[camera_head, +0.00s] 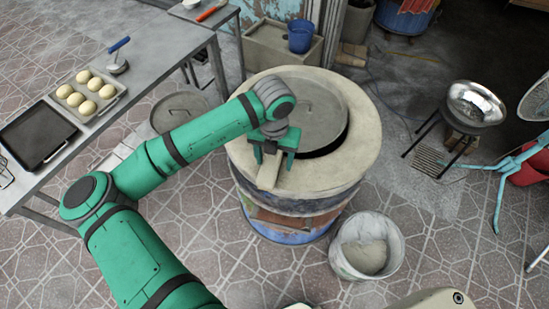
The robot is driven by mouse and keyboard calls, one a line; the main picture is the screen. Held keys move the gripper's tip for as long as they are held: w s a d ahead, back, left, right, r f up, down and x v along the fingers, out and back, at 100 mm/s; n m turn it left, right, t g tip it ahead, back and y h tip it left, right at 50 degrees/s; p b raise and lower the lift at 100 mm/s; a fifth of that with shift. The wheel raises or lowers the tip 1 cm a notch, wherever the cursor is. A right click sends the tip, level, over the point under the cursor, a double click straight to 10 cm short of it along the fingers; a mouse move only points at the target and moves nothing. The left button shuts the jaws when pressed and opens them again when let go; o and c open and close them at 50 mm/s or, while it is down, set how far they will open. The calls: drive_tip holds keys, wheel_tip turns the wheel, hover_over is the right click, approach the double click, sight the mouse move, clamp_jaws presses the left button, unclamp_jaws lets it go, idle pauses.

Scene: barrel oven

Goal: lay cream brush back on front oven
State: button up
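The barrel oven (345,172) stands in the middle of the camera_head view, with a wide pale round rim and a painted drum body. A grey lid (318,112) lies over its opening, leaving a dark gap at the lower right. A cream brush (268,174) is at the front left of the oven's rim, its pale end pointing toward me. My gripper (273,155) points down over the brush, with green fingers at either side of it. I cannot tell whether the fingers touch the brush, or whether the brush rests on the rim. My wrist hides its far end.
A white bucket (397,244) stands close to the oven's front right. A metal table (150,62) at left holds a tray of dough balls (88,95) and a black tray (36,134). A blue bucket (300,36) is behind. A metal bowl (475,103) stands at right.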

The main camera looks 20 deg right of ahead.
sight(275, 163)
wheel_tip(275, 163, up, 13)
idle(0.7)
drive_tip(key=shift+r, duration=0.1)
